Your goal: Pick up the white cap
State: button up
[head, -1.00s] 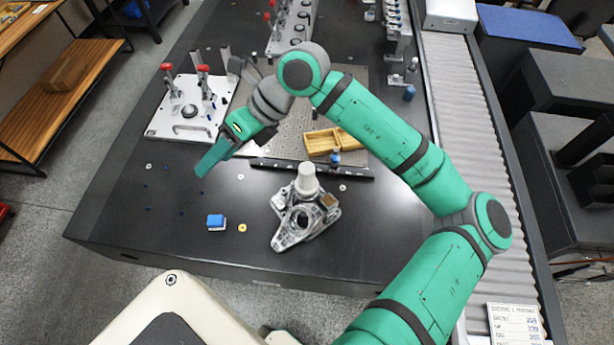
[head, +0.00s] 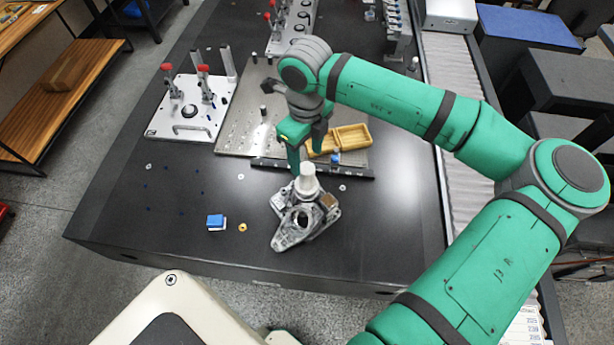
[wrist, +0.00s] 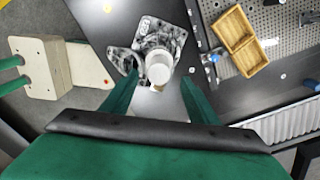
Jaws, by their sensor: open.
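The white cap (head: 307,181) stands on top of a grey metal casting (head: 290,236) on the black table. In the wrist view the white cap (wrist: 159,70) is seen from above, between and beyond my two green fingers, over the casting (wrist: 153,35). My gripper (head: 306,172) is open and points down, with its fingers just above and behind the cap in the head view. One finger is left of the cap and the other is farther back on the right. The jaws hold nothing.
A wooden two-part box (head: 352,138) lies just behind the casting, with a small blue-topped item (head: 335,157) beside it. A dark bar (head: 272,165) runs behind the cap. A blue block (head: 215,222) lies left.

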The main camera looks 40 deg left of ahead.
aim_at(307, 168)
jog(key=shift+s+d+f, duration=0.1)
jog(key=shift+d+f, duration=0.05)
jog(key=shift+f, duration=2.85)
jog(key=c, duration=1.1)
